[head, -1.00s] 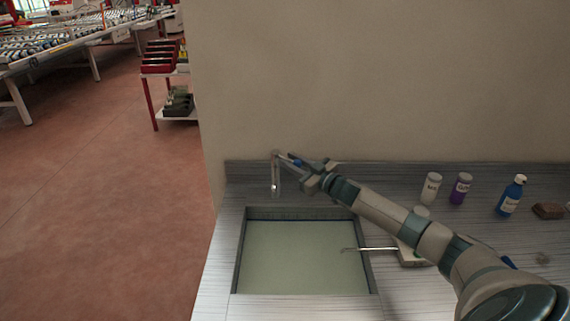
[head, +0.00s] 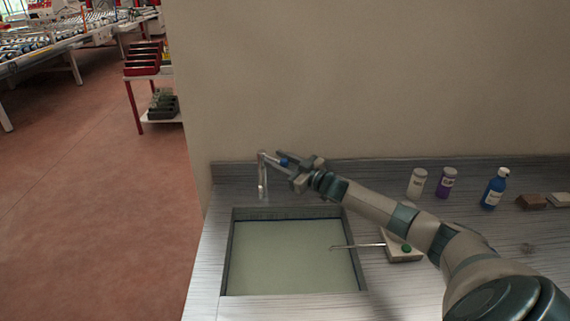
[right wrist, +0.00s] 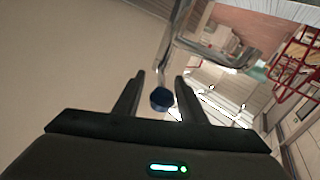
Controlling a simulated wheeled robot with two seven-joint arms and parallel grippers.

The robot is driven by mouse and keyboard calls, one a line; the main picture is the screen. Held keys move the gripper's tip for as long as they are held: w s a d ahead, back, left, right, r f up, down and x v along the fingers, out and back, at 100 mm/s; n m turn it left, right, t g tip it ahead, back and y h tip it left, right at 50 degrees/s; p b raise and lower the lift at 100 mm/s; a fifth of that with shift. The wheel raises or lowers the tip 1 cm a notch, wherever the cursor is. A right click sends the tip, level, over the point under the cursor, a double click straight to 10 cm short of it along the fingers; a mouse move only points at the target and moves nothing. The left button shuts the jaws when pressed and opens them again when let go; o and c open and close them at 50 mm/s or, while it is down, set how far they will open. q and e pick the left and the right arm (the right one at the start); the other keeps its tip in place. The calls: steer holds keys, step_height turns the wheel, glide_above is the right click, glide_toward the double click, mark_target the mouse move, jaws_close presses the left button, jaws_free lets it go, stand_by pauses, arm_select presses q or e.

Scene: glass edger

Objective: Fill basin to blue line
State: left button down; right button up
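The basin (head: 280,212) is sunk in the counter in the head view and holds pale greenish water (head: 290,260). A thin blue line (head: 315,218) shows along its back wall, close to the water's far edge. The metal tap (head: 262,178) stands behind the basin; I cannot tell whether water runs from it. My right gripper (head: 283,165) is at the tap, around its blue knob (head: 284,162). In the right wrist view the blue knob (right wrist: 161,99) sits between the two spread fingers (right wrist: 160,90), with gaps beside it. My left gripper is not in view.
A white box with a green button (head: 406,248) stands right of the basin, its thin rod reaching over the water. A white bottle (head: 417,183), purple bottle (head: 446,183), blue bottle (head: 494,189) and brown block (head: 531,201) stand further right. A wall rises behind the counter.

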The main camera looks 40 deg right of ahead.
steer(key=shift+s, duration=0.1)
steer(key=shift+s+d+f+b, duration=0.1)
steer(key=shift+s+b, duration=0.1)
steer(key=shift+s, duration=0.15)
steer(key=shift+s+d+f+b, duration=0.1)
steer(key=shift+s+b, duration=0.05)
steer(key=shift+s, duration=0.2)
steer(key=b+v, duration=0.4)
steer(key=v, duration=1.1)
steer(key=shift+s+r, duration=0.2)
steer(key=shift+s, duration=0.15)
steer(key=shift+d, duration=0.1)
